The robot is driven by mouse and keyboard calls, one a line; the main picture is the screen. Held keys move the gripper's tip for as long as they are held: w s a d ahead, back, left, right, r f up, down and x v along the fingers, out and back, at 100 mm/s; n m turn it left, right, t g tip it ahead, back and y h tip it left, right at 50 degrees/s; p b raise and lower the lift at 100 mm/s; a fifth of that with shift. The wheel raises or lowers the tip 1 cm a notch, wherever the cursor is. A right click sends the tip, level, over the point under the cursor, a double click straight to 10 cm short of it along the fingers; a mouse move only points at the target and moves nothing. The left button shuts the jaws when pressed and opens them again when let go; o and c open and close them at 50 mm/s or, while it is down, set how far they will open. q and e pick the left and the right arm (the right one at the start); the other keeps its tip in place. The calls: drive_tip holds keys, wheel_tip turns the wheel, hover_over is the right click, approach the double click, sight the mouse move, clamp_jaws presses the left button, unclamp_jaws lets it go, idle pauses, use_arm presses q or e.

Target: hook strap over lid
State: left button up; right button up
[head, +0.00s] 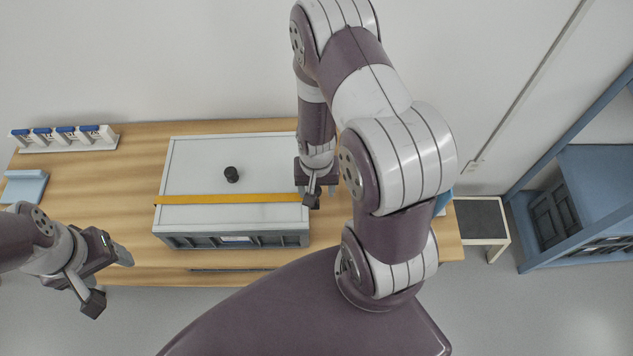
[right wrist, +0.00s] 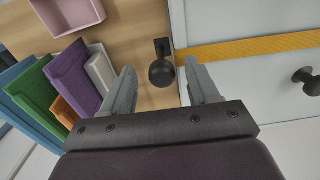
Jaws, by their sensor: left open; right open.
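A grey box (head: 236,240) with a white lid (head: 200,150) stands on the table. A black knob (head: 231,174) sticks up from the lid, and it also shows in the right wrist view (right wrist: 306,78). A yellow strap (head: 230,198) lies straight across the lid near its front edge. In the right wrist view the strap (right wrist: 255,47) runs to the lid's edge beside a black round-headed peg (right wrist: 162,73). My right gripper (head: 320,190) is open above that end, its fingers either side of the peg. I cannot tell whether strap and peg touch. My left gripper (head: 112,275) is open and empty, front left.
A white rack with blue-topped items (head: 65,138) stands at the back left of the table, near a light blue tray (head: 24,187). In the right wrist view, several coloured upright pieces (right wrist: 70,80) and a pink box (right wrist: 72,14) stand beside my right gripper.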

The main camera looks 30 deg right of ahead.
wheel_tip(320, 180, up, 13)
drive_tip(key=shift+f+b, duration=0.2)
drive_tip(key=shift+b, duration=0.2)
idle(0.5)
